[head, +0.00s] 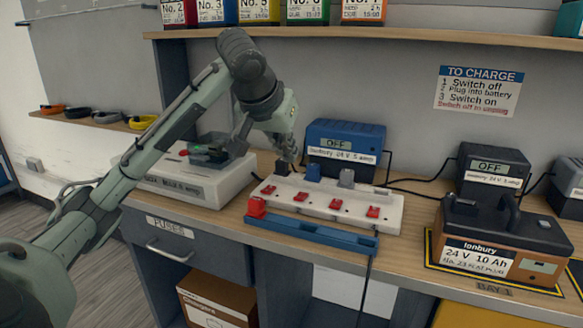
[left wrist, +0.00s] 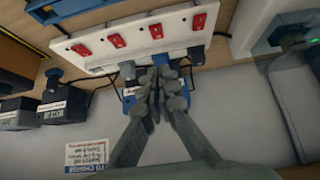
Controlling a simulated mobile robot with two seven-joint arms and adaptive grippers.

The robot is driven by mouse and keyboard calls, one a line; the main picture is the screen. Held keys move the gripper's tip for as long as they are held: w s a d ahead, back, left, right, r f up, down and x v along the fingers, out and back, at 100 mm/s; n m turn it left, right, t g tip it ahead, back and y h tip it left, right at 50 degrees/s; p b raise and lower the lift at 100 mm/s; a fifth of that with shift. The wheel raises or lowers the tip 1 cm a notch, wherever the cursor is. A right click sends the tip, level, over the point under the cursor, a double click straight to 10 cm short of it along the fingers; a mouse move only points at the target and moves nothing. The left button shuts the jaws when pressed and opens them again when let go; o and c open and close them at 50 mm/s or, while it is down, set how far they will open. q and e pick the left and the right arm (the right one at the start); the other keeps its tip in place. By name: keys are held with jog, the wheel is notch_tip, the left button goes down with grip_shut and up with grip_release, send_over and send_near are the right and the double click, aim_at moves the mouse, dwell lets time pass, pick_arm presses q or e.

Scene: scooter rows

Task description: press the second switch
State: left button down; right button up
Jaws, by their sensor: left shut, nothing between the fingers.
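A white power strip (head: 318,209) with a row of several red switches lies on the bench. The second switch from the left (head: 301,196) is in plain view. In the left wrist view the strip appears turned round, and that switch (left wrist: 156,31) is second from the right. Black, blue and grey plugs (head: 346,177) stand along the strip's back edge. My left gripper (head: 288,154) is shut and empty, above and behind the strip's left part near the black plug. In the left wrist view its fingertips (left wrist: 158,82) are apart from the switches. My right gripper is out of view.
A blue bar (head: 315,236) with a red block at its left end lies along the strip's front. A blue charger (head: 343,143) reading OFF is behind, a white device (head: 185,178) left, an orange-black battery (head: 490,240) right. A shelf (head: 430,34) runs above.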

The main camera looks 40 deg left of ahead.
pick_arm(q)
send_over(300, 196)
jog(key=s, duration=0.2)
jog(key=f, duration=0.7)
jog(key=shift+d, duration=0.25)
notch_tip(300, 196, down, 3)
jog(key=shift+s+r, duration=0.1)
jog(key=shift+r, duration=0.1)
jog(key=shift+f, duration=0.35)
jog(key=shift+s+f, duration=0.1)
jog(key=shift+f, duration=0.1)
jog(key=shift+d+f, duration=0.1)
jog(key=shift+f, duration=0.05)
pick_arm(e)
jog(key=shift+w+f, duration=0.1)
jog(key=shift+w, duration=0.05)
